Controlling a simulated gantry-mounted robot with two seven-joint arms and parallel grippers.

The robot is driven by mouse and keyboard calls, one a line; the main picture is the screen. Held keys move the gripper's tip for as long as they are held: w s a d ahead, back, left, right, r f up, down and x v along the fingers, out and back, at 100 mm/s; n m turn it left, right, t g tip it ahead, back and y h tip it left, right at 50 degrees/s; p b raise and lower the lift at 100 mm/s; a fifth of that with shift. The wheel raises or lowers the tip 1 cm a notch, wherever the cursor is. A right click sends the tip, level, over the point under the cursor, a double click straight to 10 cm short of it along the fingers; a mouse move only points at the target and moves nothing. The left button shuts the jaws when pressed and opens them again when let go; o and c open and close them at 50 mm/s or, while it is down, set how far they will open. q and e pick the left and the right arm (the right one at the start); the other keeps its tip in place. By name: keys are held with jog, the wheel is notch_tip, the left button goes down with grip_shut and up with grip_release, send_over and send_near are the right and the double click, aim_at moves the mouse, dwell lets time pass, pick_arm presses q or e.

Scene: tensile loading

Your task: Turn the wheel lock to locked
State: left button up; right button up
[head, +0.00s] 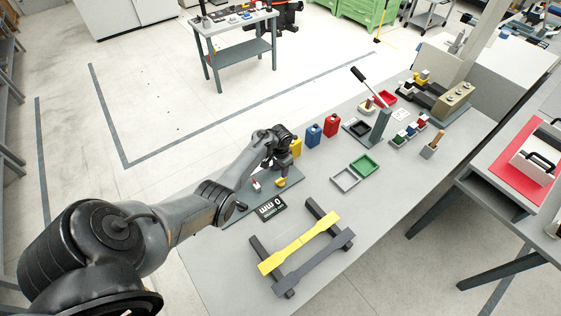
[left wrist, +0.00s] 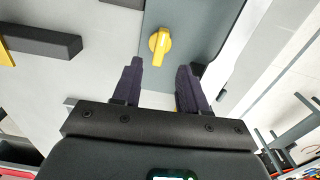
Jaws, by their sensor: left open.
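A yellow knob-like part (head: 281,182), which I take to be the wheel lock, sits on a grey plate (head: 292,188) at the table's left edge. In the left wrist view the yellow knob (left wrist: 160,44) shows a rounded head with a narrower handle, on the grey plate (left wrist: 196,22). My left gripper (head: 278,165) is just above and beside the knob. In the left wrist view its two dark fingers (left wrist: 158,82) are apart and empty, with the knob beyond the fingertips. No lock marking is readable. My right gripper is not in view.
A small red and white part (head: 256,185) and a black display (head: 270,207) are near the plate. A dark rack (head: 322,258) with a yellow bar (head: 287,251) stands in front. Blue (head: 314,135) and red (head: 332,125) containers stand behind; a green tray (head: 364,166) lies right.

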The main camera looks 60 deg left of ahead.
aim_at(281, 179)
pick_arm(q)
jog(key=shift+r, duration=1.9)
